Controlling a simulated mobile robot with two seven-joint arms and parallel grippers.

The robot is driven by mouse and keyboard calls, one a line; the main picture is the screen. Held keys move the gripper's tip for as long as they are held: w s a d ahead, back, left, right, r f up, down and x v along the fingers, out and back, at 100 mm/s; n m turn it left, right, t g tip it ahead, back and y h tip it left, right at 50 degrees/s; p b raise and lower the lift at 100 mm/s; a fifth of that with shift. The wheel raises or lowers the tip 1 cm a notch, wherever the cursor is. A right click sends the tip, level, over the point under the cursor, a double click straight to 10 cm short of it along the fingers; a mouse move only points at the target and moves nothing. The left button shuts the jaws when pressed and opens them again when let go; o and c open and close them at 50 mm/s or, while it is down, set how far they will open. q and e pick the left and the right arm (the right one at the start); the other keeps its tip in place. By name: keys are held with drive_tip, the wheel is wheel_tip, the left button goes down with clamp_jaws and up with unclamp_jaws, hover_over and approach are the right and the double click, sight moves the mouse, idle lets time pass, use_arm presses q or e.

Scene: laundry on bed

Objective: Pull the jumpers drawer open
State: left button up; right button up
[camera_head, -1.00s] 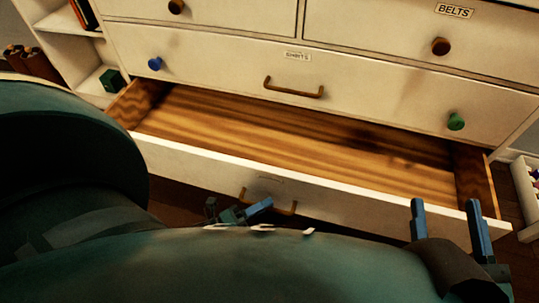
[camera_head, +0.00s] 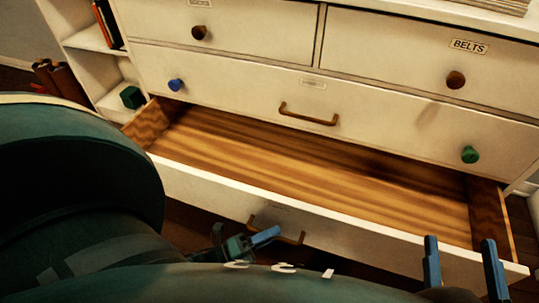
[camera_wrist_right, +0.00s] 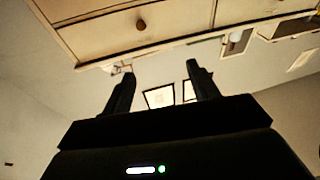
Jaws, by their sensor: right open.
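The bottom drawer (camera_head: 330,245) of the white dresser stands open and its wooden inside looks empty. The small label on its front is too blurred to read, so I cannot tell whether it says jumpers. My left gripper (camera_head: 265,237) is low at this drawer's brown bar handle (camera_head: 291,239). One blue finger overlaps the handle; my own arm hides much of the gripper, so its grip is unclear. My right gripper (camera_head: 462,262) is open and empty in front of the drawer's right part. Its spread fingers also show in the right wrist view (camera_wrist_right: 160,85).
Above is a shut drawer with a brown handle (camera_head: 308,114), a blue knob (camera_head: 175,85) and a green knob (camera_head: 470,155). A BELTS drawer (camera_head: 430,70) is shut at the top right. A shelf with books (camera_head: 107,24) stands at left.

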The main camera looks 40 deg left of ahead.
use_arm(q)
drive_tip(key=v, duration=1.3)
drive_tip(key=shift+p, duration=0.45)
drive_tip(key=shift+s+d, duration=0.1)
drive_tip(key=shift+s, duration=0.05)
